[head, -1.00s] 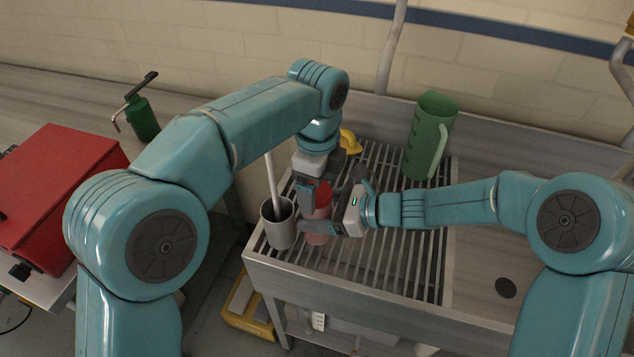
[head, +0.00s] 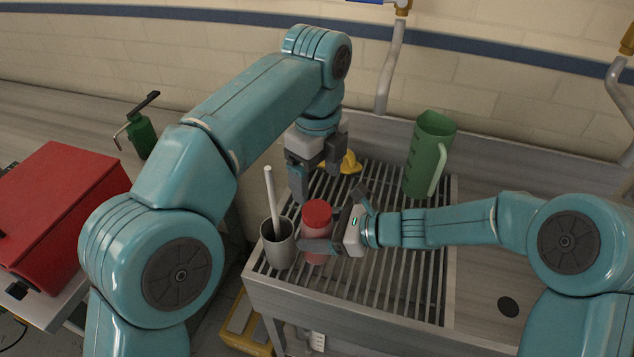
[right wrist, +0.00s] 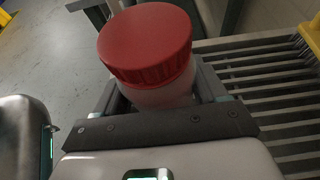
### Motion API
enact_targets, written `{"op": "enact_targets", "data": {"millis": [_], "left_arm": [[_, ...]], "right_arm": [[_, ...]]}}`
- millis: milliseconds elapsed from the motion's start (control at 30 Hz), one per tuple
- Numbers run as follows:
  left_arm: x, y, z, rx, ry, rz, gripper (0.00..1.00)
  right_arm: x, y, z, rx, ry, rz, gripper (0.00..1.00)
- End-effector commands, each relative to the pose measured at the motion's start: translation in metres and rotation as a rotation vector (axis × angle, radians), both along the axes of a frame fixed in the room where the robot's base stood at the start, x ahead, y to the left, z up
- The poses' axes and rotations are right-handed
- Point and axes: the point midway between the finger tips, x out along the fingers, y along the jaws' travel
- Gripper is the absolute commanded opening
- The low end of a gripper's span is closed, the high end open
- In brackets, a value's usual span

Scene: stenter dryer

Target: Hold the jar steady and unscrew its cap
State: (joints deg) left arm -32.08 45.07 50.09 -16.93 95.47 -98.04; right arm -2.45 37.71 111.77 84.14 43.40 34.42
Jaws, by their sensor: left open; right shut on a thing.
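The jar (head: 316,249) stands upright on the slatted rack, with its red cap (head: 317,213) on top. In the right wrist view the ribbed red cap (right wrist: 146,42) sits on the pale pink jar body (right wrist: 165,92). My right gripper (head: 322,243) is shut on the jar's body from the right, below the cap; it also shows in the right wrist view (right wrist: 165,98). My left gripper (head: 318,185) is open and empty, pointing down above and behind the cap, apart from it. The cap's top is in clear view.
A grey metal cup (head: 278,245) with a white rod (head: 272,195) stands close left of the jar. A green jug (head: 428,155) and a yellow object (head: 350,163) are at the back of the slatted rack (head: 390,270). A red box (head: 60,210) lies far left.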

Motion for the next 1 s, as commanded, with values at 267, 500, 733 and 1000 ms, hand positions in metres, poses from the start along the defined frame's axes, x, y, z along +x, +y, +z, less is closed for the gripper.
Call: {"op": "enact_targets", "data": {"millis": [267,500,733,1000], "left_arm": [[-0.001,0.001,-0.04,0.003,0.004,-0.01,0.8],[0.0,0.001,-0.071,0.002,0.001,-0.007,0.8],[0.0,0.0,-0.077,0.001,-0.001,-0.007,0.8],[0.0,0.0,-0.076,0.0,0.0,-0.007,0.34]], "right_arm": [[0.0,0.0,0.001,0.001,-0.001,0.0,0.0],[0.0,0.0,0.001,0.001,-0.001,0.0,0.0],[0.0,0.0,0.001,0.001,-0.001,0.0,0.0],[0.0,0.0,0.001,0.001,-0.001,0.0,0.0]]}}
